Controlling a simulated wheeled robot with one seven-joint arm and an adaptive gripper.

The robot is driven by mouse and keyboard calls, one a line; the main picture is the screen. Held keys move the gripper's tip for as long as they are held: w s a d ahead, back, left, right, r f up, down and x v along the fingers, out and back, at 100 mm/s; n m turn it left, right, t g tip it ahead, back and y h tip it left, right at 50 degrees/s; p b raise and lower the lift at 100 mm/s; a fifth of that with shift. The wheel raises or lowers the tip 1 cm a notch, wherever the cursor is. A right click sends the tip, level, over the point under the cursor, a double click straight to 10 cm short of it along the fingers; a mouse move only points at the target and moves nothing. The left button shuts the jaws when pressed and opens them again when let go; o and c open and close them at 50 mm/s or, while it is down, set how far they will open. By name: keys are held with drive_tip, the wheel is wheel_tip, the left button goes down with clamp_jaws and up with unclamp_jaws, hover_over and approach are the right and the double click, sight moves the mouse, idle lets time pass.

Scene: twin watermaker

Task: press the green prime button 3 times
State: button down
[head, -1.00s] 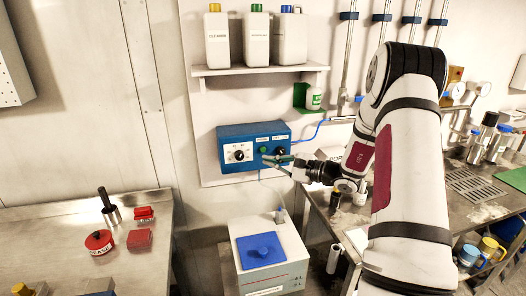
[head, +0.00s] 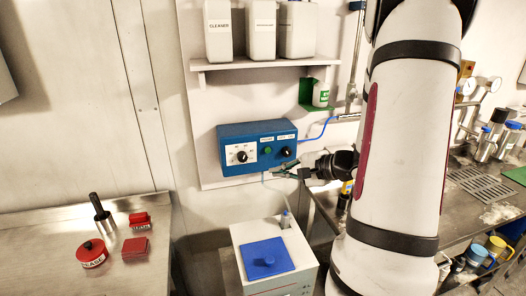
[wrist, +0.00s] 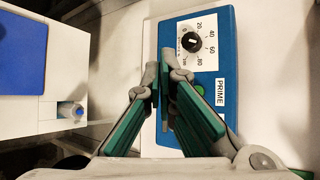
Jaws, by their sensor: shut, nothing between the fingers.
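The blue control box (head: 228,164) is mounted on the white wall panel. In the wrist view my gripper (wrist: 163,75) reaches over the box face. There the green button (wrist: 199,90) shows beside the right finger, partly hidden by it, next to the PRIME label (wrist: 220,92). I cannot tell whether a finger touches the box.
A white unit with a blue lid (head: 264,256) stands below the box. A shelf (head: 250,64) with several white bottles is above. A blue tube (head: 318,133) leaves the box at right. Red items lie on the left bench (head: 40,225); the right bench is cluttered.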

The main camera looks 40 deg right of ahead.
sight(268, 150)
drive_tip(key=shift+w, duration=0.1)
drive_tip(key=w+d+b, duration=0.1)
drive_tip(key=w+d, duration=0.3)
drive_tip(key=w, duration=0.3)
drive_tip(key=shift+w+b, duration=0.35)
drive_tip(key=shift+w, duration=0.05)
drive_tip(key=shift+w, duration=0.1)
idle(1.3)
drive_tip(key=shift+w+d+b, duration=0.15)
drive_tip(key=shift+w+b, duration=0.15)
drive_tip(key=shift+b, duration=0.05)
drive_tip(key=shift+w+d, duration=0.2)
drive_tip(key=shift+w, duration=0.15)
idle(0.8)
idle(0.3)
drive_tip(key=shift+s+a+b, duration=0.3)
drive_tip(key=shift+s+a, duration=0.05)
drive_tip(key=shift+s, duration=0.45)
